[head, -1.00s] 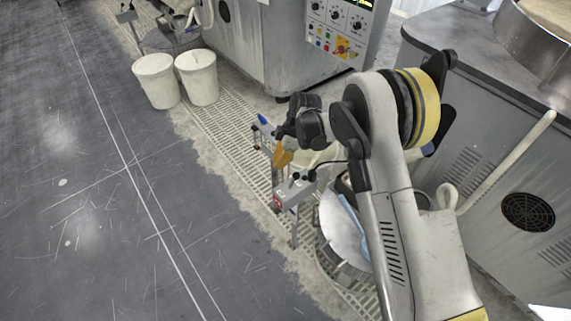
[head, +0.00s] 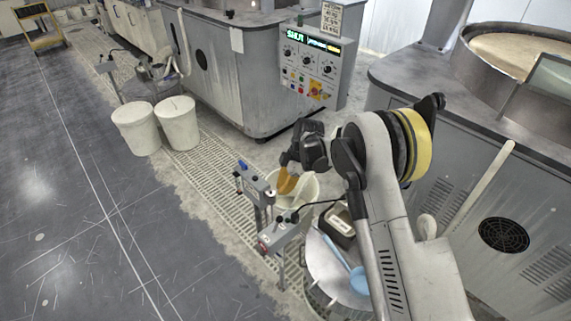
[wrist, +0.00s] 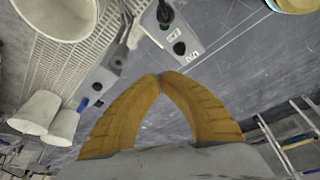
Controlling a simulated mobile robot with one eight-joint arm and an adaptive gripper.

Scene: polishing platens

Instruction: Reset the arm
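My arm reaches up from the lower right in the head view, bends at the yellow-banded joint and points down at its end. My gripper (head: 287,181) has orange fingers and hangs in front of a pale bucket (head: 308,191), beside two small grey control boxes on posts. In the wrist view my gripper (wrist: 162,77) shows both curved fingers meeting at their tips. It is shut with nothing between the fingers.
The near control box (head: 283,232) and the farther control box (head: 255,182) stand close to my gripper. A round pale stand (head: 325,262) bears a blue tool (head: 345,262). Two white buckets (head: 137,128) stand left. Grey machines line the right and back. The dark floor at left is clear.

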